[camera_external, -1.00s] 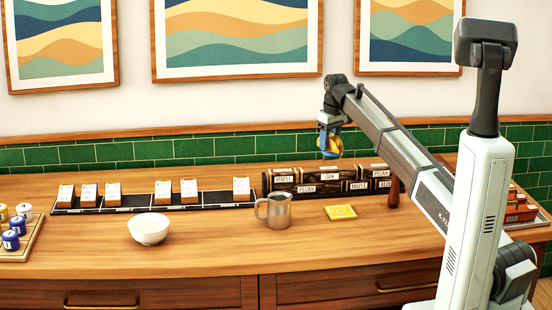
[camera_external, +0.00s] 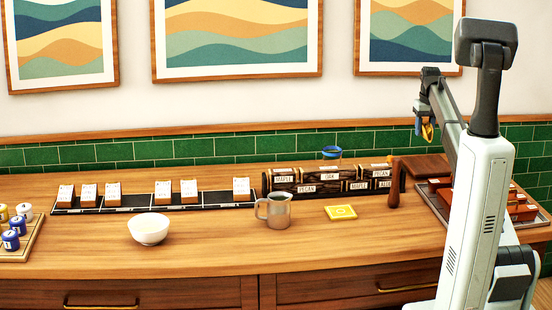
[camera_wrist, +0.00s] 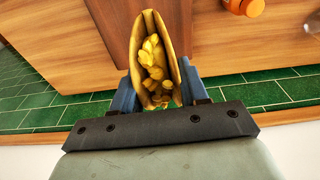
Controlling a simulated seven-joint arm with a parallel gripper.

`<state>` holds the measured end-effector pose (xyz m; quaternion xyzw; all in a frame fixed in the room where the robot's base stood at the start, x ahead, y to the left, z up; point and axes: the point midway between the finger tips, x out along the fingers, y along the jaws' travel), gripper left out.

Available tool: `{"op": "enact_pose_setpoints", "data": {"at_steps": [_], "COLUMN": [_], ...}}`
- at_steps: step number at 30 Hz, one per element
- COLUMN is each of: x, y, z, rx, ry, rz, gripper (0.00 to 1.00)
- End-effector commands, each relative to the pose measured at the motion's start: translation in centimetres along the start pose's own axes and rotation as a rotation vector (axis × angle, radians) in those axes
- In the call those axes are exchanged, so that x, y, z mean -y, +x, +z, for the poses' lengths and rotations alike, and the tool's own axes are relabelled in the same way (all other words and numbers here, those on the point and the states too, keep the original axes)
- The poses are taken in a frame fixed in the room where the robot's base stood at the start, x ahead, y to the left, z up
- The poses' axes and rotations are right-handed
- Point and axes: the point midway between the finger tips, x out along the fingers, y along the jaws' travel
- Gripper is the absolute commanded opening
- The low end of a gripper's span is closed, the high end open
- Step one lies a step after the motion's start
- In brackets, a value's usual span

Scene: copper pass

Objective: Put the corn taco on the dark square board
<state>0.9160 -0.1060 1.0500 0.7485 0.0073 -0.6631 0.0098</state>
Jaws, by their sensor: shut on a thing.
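My gripper (camera_external: 427,124) is at the right, raised above the back of the counter, and is shut on the corn taco (camera_external: 428,132). In the wrist view the taco (camera_wrist: 148,75), a folded yellow shell with yellow pieces inside, sits between the blue fingers (camera_wrist: 157,90). The dark square board (camera_external: 424,166) lies flat at the back right of the counter, below my gripper. In the wrist view the board (camera_wrist: 112,28) shows as a darker brown area behind the taco, which hides part of it. The taco is apart from the board.
A dark labelled rack (camera_external: 330,182) stands left of the board, with a blue-rimmed thing (camera_external: 331,153) at its back. An upright brown cylinder (camera_external: 393,186) stands between rack and board. A tray with reddish-brown blocks (camera_external: 440,205) is in front of the board. A metal pitcher (camera_external: 278,211) stands further left.

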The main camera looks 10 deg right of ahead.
Motion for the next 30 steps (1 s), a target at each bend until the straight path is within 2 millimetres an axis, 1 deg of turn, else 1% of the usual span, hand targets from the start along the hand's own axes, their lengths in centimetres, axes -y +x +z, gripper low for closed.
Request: {"op": "enact_pose_setpoints", "data": {"at_steps": [1, 3, 8, 11, 18, 23, 30], "x": [-1.0, -1.7, -2.4, -2.4, -2.4, -2.4, -2.3], "y": [-0.1, -0.1, 0.6, 1.8, 5.5, 6.6, 9.2], "z": [0.1, 0.2, 0.4, 0.6, 1.0, 1.1, 1.5], "rx": [0.000, 0.000, 0.001, 0.001, 0.001, 0.000, 0.001], "ry": [0.013, 0.024, 0.035, 0.035, 0.035, 0.034, 0.034], "rz": [0.002, 0.003, 0.004, 0.004, 0.004, 0.004, 0.004], "gripper": [0.12, 0.12, 0.12, 0.12, 0.12, 0.12, 0.12]}}
